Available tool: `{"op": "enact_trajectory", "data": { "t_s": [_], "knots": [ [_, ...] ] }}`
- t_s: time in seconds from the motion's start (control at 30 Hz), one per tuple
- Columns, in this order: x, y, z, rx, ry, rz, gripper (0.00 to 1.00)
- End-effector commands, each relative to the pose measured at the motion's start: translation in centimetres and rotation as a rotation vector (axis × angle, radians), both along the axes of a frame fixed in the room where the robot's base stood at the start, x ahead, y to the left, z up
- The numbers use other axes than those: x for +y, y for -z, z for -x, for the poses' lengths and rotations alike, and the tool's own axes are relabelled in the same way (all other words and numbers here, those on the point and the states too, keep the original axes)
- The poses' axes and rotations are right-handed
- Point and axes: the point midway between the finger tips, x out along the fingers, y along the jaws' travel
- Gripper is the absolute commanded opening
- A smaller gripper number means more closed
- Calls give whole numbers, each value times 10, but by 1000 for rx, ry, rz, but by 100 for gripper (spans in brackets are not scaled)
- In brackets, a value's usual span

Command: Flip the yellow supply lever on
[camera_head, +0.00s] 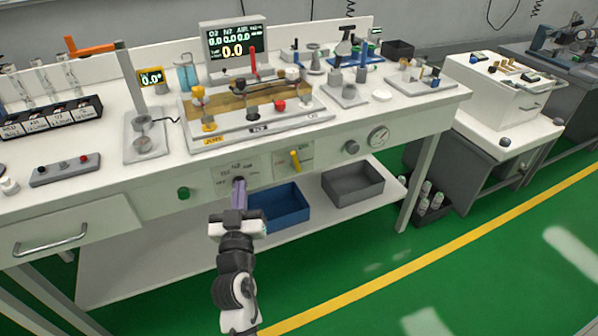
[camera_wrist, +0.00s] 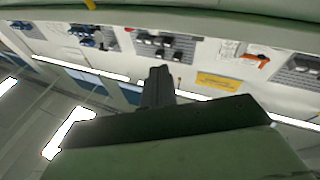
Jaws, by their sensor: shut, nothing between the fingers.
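The yellow supply lever (camera_head: 295,160) is on the front panel under the bench top, tilted slightly from upright, with a small printed plate beside it. My gripper (camera_head: 239,187) is in front of the panel, to the left of the yellow lever and apart from it. Its fingers are together and empty, pointing up toward a labelled plate (camera_head: 226,170) that they partly cover. In the wrist view my closed fingers (camera_wrist: 158,86) show dark in the middle. A small yellow piece (camera_wrist: 90,4) shows at that view's top edge; I cannot tell whether it is the lever.
A green knob (camera_head: 184,193) is left of my gripper; a dark knob (camera_head: 352,147) and a round gauge (camera_head: 378,137) are to the right. A blue bin (camera_head: 282,212) and a grey bin (camera_head: 353,187) stand on the lower shelf. The green floor in front is clear.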

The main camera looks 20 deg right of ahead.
Motion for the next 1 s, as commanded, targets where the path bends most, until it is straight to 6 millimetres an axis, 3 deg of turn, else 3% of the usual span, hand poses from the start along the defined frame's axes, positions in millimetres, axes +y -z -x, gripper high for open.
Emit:
{"op": "enact_trajectory", "data": {
  "t_s": [0.03, 0.1, 0.23, 0.47, 1.0],
  "knots": [
    [-27, 29, 9, 50, 71, -1, 0],
    [-52, 50, 20, 95, 140, -3, 0],
    [-76, 71, 32, 138, 208, -5, 0],
    [-90, 65, 15, 141, 218, -5, 0],
    [-142, 51, -73, 141, 215, -5, 0]
  ]
}}
